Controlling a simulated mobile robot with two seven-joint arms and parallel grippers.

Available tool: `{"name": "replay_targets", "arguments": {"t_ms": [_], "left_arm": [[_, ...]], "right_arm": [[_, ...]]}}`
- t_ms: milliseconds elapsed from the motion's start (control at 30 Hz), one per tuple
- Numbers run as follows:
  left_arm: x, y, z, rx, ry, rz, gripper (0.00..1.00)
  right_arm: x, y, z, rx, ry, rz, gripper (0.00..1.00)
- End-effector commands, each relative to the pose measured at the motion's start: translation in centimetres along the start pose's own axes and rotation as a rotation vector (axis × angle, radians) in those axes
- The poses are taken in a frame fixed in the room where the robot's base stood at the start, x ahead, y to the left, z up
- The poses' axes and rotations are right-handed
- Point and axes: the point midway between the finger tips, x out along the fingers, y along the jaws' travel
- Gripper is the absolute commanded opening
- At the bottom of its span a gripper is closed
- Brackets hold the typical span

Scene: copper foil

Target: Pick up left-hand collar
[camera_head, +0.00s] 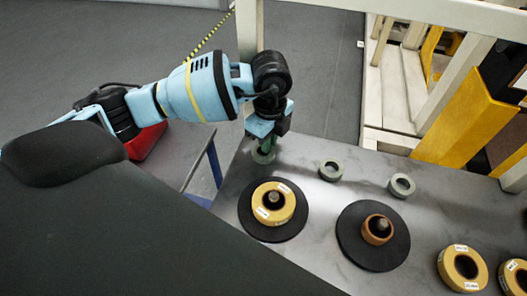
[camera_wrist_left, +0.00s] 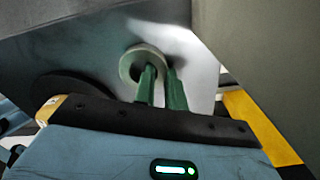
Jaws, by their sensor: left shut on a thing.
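The left-hand collar (camera_head: 262,158) is a grey-green ring at the table's far left corner in the head view. In the left wrist view the collar (camera_wrist_left: 127,64) shows as a pale ring with a dark hole. My left gripper (camera_head: 266,145) points down at it, its green fingers (camera_wrist_left: 161,72) shut on the collar's near right wall, one finger seeming to be inside the ring. I cannot tell whether the collar is clear of the tabletop. My right gripper is not in view.
Two similar grey collars (camera_head: 331,170) (camera_head: 401,185) lie to the right on the grey table (camera_head: 310,215). Nearer are two black discs (camera_head: 248,228) (camera_head: 348,245) with yellow and copper rolls on spindles. Yellow rolls (camera_head: 449,264) lie at the right. White and yellow framework (camera_head: 474,115) stands behind.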

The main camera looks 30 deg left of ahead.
Motion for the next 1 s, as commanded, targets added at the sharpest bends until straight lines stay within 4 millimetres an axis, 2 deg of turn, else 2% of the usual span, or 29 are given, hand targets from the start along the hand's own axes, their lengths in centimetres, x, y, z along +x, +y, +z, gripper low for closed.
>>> {"name": "replay_targets", "arguments": {"t_ms": [467,733,1000], "left_arm": [[-0.7,-0.1,0.0,0.0,0.002,-0.003,0.0],[-4.0,-0.1,-0.1,0.002,0.002,-0.006,0.0],[-4.1,5.1,-0.6,0.003,0.0,-0.001,0.0]], "right_arm": [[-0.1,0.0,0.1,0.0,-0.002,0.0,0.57],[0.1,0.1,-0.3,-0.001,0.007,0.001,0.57],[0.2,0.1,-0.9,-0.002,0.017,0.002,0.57]]}}
